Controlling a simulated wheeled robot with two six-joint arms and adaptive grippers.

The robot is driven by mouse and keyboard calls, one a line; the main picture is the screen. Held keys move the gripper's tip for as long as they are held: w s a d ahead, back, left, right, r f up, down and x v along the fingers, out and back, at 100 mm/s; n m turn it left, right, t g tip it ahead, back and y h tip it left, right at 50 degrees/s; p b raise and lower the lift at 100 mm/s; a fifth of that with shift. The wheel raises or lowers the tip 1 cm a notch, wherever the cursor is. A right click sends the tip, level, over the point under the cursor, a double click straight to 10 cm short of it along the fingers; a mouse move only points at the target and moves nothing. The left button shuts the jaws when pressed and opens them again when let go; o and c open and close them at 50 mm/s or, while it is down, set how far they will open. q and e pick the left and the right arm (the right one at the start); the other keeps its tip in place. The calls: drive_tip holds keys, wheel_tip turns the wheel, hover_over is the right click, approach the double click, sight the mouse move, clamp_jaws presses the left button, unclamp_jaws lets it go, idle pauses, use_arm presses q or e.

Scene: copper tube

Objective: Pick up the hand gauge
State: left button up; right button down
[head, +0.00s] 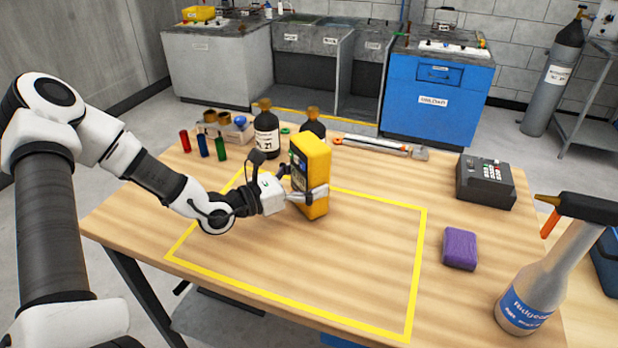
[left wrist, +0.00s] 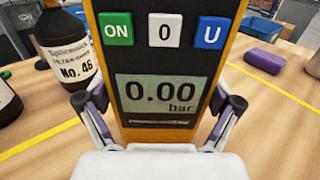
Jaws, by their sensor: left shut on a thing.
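The hand gauge (head: 314,170) is a yellow upright box near the back edge of the yellow taped outline on the table. In the left wrist view its dark face (left wrist: 165,65) shows ON, 0 and U buttons and a display reading 0.00 bar. My left gripper (head: 306,192) is shut on the gauge, with one finger on each side of its lower part. Whether the gauge's base touches the table I cannot tell. My right gripper is not in view.
Dark bottles (head: 267,135) stand close behind the gauge. Coloured cylinders (head: 203,145) stand at the back left. A purple block (head: 460,248), a black keypad device (head: 486,182) and a spray bottle (head: 535,290) are on the right. The taped area's front (head: 340,265) is clear.

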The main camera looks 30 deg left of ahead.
use_arm(q)
wheel_tip(320, 180, up, 28)
drive_tip(key=p, duration=1.4)
drive_tip(key=shift+f, duration=0.15)
drive_tip(key=shift+s+p, duration=0.15)
drive_tip(key=shift+p, duration=0.6)
